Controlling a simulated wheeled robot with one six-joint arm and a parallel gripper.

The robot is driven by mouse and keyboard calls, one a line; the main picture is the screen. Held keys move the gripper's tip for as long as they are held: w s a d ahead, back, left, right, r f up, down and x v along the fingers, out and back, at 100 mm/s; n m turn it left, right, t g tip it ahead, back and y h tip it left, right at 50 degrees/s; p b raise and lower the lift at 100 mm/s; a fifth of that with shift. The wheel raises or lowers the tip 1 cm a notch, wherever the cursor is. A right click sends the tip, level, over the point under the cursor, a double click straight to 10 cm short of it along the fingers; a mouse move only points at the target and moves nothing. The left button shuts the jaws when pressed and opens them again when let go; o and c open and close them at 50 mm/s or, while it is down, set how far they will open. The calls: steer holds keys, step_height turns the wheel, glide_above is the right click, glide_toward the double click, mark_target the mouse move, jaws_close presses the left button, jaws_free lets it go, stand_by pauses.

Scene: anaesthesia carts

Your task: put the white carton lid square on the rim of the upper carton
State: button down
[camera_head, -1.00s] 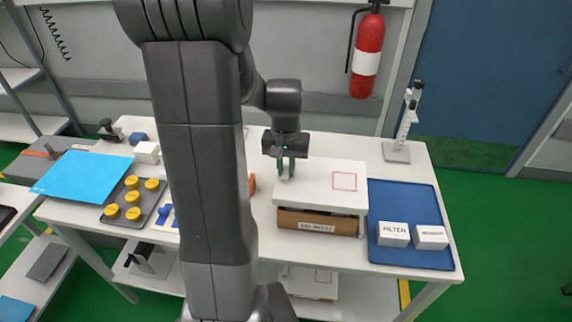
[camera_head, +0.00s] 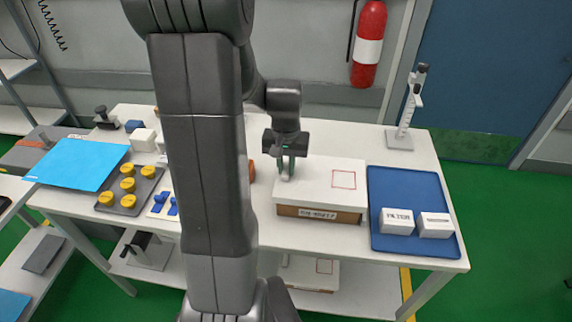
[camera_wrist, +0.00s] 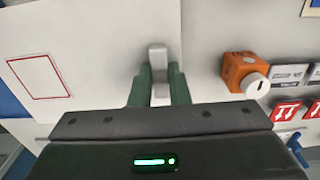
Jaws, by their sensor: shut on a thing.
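The white carton lid (camera_head: 318,190), with a red square outline on its top, lies over the upper brown carton (camera_head: 345,217) on the table. Its front edge looks about parallel to the carton's front, and no clear gap shows between them from the front. The rim itself is hidden under the lid. My gripper (camera_head: 287,174) is shut on the lid's pale grey handle at the lid's left part. In the wrist view the green fingers (camera_wrist: 158,88) clasp the handle (camera_wrist: 158,60), and the lid's white top (camera_wrist: 90,60) shows around it.
A blue tray (camera_head: 413,185) with two small white boxes stands right of the carton. An orange block with a white knob (camera_wrist: 243,72) is close to the lid's left. Another lidded carton (camera_head: 308,272) is on the shelf below. A grey tray (camera_head: 130,205) holds yellow knobs.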

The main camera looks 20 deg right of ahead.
steer(key=shift+f, duration=0.25)
steer(key=c, duration=1.3)
jaws_free()
step_height(320, 180, up, 14)
steer(key=shift+f, duration=0.1)
